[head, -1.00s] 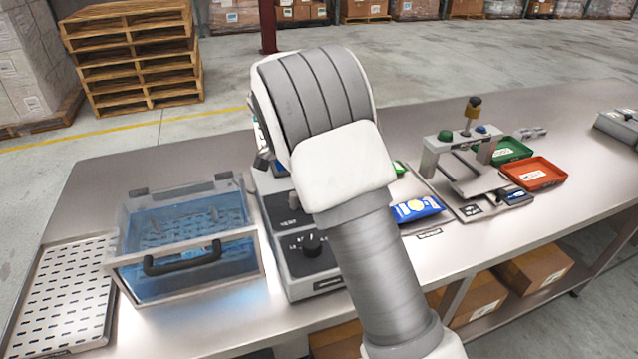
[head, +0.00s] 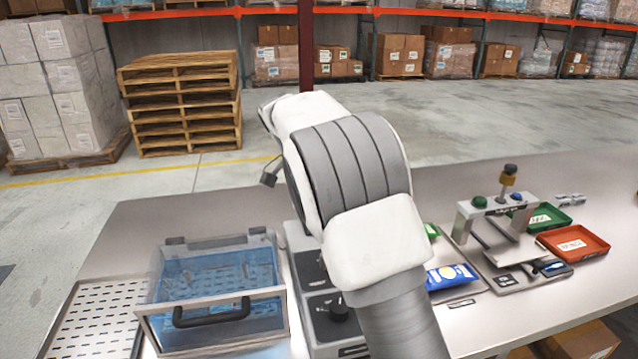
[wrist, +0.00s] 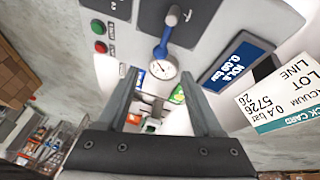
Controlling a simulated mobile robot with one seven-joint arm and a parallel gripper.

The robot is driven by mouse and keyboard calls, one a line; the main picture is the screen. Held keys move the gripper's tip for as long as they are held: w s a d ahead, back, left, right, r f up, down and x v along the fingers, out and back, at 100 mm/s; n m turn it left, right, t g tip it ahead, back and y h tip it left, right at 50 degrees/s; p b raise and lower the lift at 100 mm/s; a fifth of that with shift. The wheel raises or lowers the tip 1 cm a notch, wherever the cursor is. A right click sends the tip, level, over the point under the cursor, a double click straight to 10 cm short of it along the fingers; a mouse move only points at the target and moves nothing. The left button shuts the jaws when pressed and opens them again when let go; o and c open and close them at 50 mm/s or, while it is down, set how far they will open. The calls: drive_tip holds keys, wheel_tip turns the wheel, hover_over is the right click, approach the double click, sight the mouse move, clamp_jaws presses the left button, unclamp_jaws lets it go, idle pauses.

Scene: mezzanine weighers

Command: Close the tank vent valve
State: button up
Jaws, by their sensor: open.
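In the wrist view, a blue lever with a grey end (wrist: 165,38) stands on a dark panel, just above a round white gauge (wrist: 160,68). It looks like the tank vent valve, and its exact angle is hard to tell. My gripper (wrist: 165,85) is open and empty, with its two fingers below the lever on either side of the gauge. No contact with the lever shows. In the head view, the clear tank with blue water (head: 215,285) sits on the bench, and my arm hides my gripper and much of the console (head: 325,318).
A lit display (wrist: 237,65) and a white card (wrist: 280,100) are right of the lever. Green (wrist: 98,27) and red (wrist: 101,46) buttons are left. On the bench are a perforated tray (head: 95,315), a sealing stand (head: 495,230), a green tray (head: 545,218) and a red tray (head: 573,245).

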drive_tip(key=p+v, duration=0.1)
drive_tip(key=v, duration=0.5)
drive_tip(key=shift+a+r, duration=0.1)
drive_tip(key=shift+r, duration=0.05)
drive_tip(key=s+d+r+n+t+y, duration=0.2)
drive_tip(key=s+d+r+n+y, duration=0.35)
drive_tip(key=s+d, duration=0.6)
drive_tip(key=s+f+n+t+p, duration=0.1)
drive_tip(key=s+f+n+t, duration=0.2)
drive_tip(key=s, duration=1.7)
drive_tip(key=d+n, duration=0.1)
drive_tip(key=n, duration=0.3)
drive_tip(key=shift+f+n+t+p, duration=0.2)
drive_tip(key=shift+n+t+p, duration=0.15)
drive_tip(key=shift+t+p, duration=0.05)
drive_tip(key=shift+h, duration=0.25)
